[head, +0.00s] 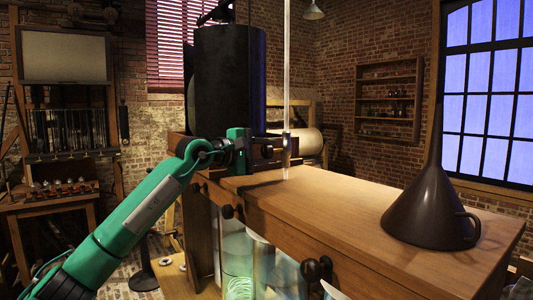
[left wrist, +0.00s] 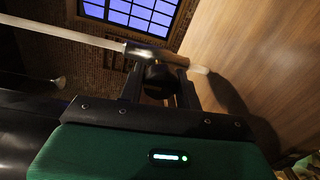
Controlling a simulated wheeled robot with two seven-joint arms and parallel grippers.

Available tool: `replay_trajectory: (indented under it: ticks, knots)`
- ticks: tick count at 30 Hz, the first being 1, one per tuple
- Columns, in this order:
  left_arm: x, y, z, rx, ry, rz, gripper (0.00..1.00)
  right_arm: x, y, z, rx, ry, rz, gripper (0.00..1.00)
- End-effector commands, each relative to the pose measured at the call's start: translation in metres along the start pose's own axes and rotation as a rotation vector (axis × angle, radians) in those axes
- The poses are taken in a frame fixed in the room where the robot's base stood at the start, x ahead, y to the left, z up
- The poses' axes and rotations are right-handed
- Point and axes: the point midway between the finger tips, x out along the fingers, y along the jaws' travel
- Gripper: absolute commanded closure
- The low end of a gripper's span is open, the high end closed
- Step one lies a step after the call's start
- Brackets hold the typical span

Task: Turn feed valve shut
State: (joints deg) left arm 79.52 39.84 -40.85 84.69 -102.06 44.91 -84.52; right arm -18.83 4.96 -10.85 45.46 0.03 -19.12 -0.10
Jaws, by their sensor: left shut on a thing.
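My left gripper (head: 268,148), on the green arm, is at the far left end of the wooden bench, in front of a large black cylinder (head: 229,80). In the left wrist view its two dark fingers (left wrist: 160,76) are shut on a dark rounded knob (left wrist: 157,72), which looks like the feed valve's handle. A pale tube (head: 286,70) with a metallic lower end (head: 286,151) stands upright just beyond the fingers. It also crosses the left wrist view (left wrist: 75,37). The knob's exact turn angle cannot be told. My right gripper is not in view.
A dark funnel (head: 432,205) with a handle stands on the right of the wooden bench top (head: 330,200). Glass jars (head: 238,255) sit below the bench, and dark knobs (head: 317,269) stick out from its front. The middle of the bench top is clear.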

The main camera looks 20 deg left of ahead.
Motion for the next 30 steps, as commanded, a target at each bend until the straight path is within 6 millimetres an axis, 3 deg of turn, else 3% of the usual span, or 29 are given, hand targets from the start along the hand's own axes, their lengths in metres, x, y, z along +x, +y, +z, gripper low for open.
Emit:
replay_trajectory:
  ticks: [6,7,9,10,22,26,30]
  knots:
    - [0.0,-0.002,0.0,0.001,0.0,-0.003,0.89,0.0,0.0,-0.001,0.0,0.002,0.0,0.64]
    - [0.001,-0.002,0.0,0.001,0.0,-0.003,0.6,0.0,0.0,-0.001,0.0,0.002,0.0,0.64]
    - [0.0,-0.001,0.0,0.0,0.0,-0.003,0.46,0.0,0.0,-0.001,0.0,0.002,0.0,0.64]
    - [0.0,-0.001,0.0,0.0,0.0,-0.003,0.44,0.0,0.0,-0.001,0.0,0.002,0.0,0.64]
    - [-0.009,-0.002,-0.001,-0.001,0.0,-0.001,0.44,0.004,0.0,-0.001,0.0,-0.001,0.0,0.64]
    - [-0.032,-0.004,-0.001,0.003,0.002,0.0,0.44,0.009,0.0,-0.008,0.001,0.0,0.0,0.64]
    - [-0.066,-0.004,-0.002,0.001,0.003,0.0,0.44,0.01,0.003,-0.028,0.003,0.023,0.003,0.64]
